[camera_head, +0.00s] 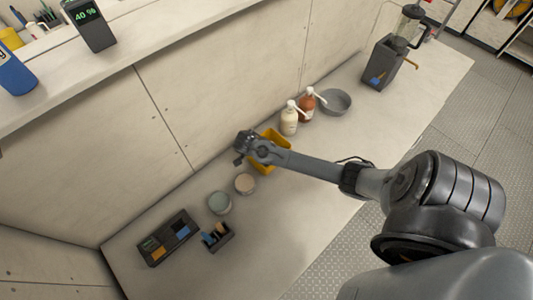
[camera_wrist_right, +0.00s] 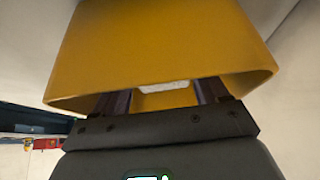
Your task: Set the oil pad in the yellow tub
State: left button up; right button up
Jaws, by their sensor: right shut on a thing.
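The yellow tub (camera_head: 272,137) stands on the bench in the middle of the head view, partly covered by my right arm. In the right wrist view the tub (camera_wrist_right: 165,50) fills the upper picture. My right gripper (camera_head: 240,151) is at the tub. In the wrist view its two fingers (camera_wrist_right: 163,95) reach in past the tub's rim, with a small white piece (camera_wrist_right: 165,87) between them, which looks like the oil pad. Most of the pad is hidden by the tub's near wall. The fingers are shut on it. My left gripper is in neither view.
Two pump bottles, cream (camera_head: 289,121) and brown (camera_head: 307,104), stand just beyond the tub, beside a grey bowl (camera_head: 336,101). Two round containers (camera_head: 245,184) (camera_head: 220,203), a small caddy (camera_head: 218,238) and a dark divided tray (camera_head: 168,239) lie nearer. A dispenser (camera_head: 380,65) stands far right.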

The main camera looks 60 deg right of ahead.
jog(key=shift+f, duration=0.8)
jog(key=shift+f, duration=0.15)
jog(key=o, duration=0.7)
jog(key=shift+c, duration=0.2)
